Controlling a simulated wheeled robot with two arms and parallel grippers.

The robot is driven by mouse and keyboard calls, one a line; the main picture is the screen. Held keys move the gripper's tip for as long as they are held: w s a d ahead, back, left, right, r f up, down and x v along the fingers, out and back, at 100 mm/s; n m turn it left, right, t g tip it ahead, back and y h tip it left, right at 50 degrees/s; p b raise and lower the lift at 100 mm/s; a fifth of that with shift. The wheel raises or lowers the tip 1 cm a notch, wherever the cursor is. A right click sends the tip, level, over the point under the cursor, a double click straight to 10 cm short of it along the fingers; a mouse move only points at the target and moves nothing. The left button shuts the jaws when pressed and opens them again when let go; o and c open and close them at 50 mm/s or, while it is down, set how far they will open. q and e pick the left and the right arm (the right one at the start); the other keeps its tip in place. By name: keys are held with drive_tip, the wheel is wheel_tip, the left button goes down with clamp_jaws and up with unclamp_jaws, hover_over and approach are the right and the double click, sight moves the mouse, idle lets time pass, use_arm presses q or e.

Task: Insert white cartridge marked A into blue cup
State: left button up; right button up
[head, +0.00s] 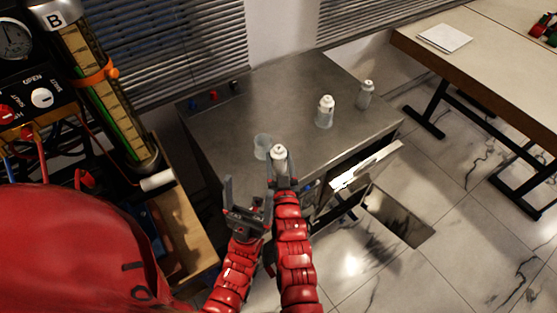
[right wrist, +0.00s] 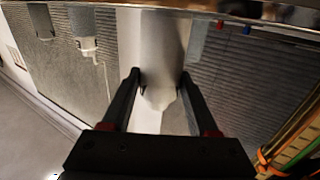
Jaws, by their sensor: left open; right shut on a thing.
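A white cartridge (head: 279,153) is at the tip of my right gripper (head: 283,178), which is shut on it near the front edge of the metal table. It shows as a pale, blurred shape between the fingers (right wrist: 160,95) in the right wrist view. No letter A is readable on it. A pale, bluish translucent cup (head: 262,144) stands on the table just left of and behind the cartridge; the two overlap in the head view, and I cannot tell if they touch. My left gripper (head: 243,196) is open and empty, lower and left of the right one.
A gauge rig (head: 100,75) is at left. An open door (head: 368,165) juts out at the table's right.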

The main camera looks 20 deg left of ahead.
clamp_jaws()
drive_tip(key=shift+r, duration=0.1)
